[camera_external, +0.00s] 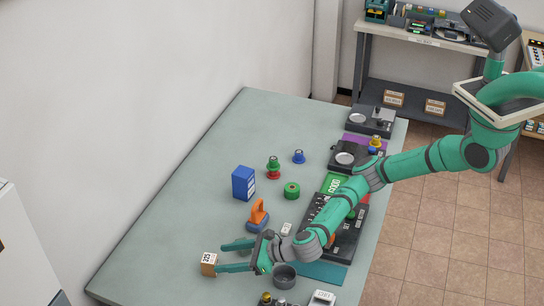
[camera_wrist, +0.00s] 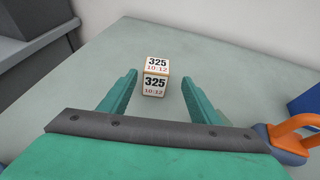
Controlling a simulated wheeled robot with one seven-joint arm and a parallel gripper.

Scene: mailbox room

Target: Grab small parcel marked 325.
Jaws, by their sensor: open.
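The small parcel marked 325 (camera_external: 208,264) is a small tan box with white labels, lying on the table near its front left part. In the wrist view the parcel (camera_wrist: 155,78) shows "325" and "10:12" on two faces. My gripper (camera_external: 227,257) is open, its two green fingers pointing toward the parcel. In the wrist view the fingertips of my gripper (camera_wrist: 158,82) are apart, with the parcel slightly beyond and between their line. No contact is visible.
An orange-handled stamp (camera_external: 258,215) stands close to my gripper; its handle shows at the wrist view's right edge (camera_wrist: 292,128). A blue box (camera_external: 243,183) is further back. A dark cup (camera_external: 285,277) stands beside my wrist. The grey table (camera_external: 150,245) is clear left of the parcel.

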